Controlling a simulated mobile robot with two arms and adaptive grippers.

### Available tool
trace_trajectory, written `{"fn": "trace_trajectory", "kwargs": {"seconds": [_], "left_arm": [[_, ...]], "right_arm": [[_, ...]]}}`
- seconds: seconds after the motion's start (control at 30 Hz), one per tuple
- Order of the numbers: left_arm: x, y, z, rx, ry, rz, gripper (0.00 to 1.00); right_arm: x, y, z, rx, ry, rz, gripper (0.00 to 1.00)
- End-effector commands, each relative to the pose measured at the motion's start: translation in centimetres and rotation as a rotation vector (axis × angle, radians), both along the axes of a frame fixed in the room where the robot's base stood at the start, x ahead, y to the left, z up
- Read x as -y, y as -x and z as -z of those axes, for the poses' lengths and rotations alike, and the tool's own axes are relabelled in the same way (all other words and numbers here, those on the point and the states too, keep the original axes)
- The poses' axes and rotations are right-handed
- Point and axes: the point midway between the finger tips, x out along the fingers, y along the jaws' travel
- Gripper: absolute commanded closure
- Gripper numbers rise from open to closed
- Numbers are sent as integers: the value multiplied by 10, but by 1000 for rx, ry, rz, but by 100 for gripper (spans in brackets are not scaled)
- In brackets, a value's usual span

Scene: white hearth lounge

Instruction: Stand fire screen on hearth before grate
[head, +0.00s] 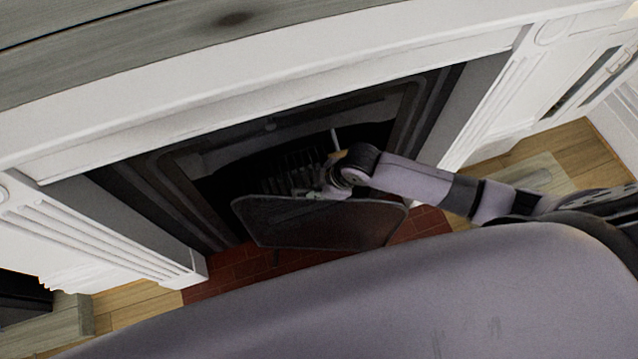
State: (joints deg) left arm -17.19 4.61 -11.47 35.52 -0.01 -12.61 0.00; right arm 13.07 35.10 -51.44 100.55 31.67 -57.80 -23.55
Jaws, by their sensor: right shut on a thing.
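The fire screen (320,226) is a dark mesh panel with a thin grey rim, and it is tilted in the head view. My right gripper (333,187) is shut on the screen at its top edge, with the arm coming in from the right. The screen is over the red tiled hearth (225,268), in front of the dark fireplace opening. I cannot tell whether its feet touch the tiles. The grate (288,172) shows as dark bars behind the screen, partly hidden by it and by the gripper. My left gripper is not in view.
A white fireplace surround (95,235) frames the opening on both sides, under a grey wooden mantel (130,50). Wooden floor (130,300) lies beside the hearth. My own grey body hides the front of the hearth.

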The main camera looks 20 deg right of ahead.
Motion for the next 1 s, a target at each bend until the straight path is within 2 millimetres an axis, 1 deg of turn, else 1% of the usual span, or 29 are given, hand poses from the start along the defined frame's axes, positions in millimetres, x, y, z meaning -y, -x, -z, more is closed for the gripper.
{"fn": "trace_trajectory", "kwargs": {"seconds": [0.03,0.13,0.5,0.53,0.8,0.83,1.0], "left_arm": [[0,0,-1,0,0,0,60],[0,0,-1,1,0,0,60],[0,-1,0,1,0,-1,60],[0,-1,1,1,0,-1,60],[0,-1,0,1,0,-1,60],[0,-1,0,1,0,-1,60],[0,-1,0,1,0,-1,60]], "right_arm": [[-4,-4,-2,12,-12,-1,100],[-4,-4,2,13,-12,-1,100],[-3,-4,5,13,-11,0,100],[-1,0,9,2,-3,0,89],[-1,0,9,2,-3,0,71],[-1,0,9,3,-3,0,69],[-1,0,9,3,-3,0,69]]}}
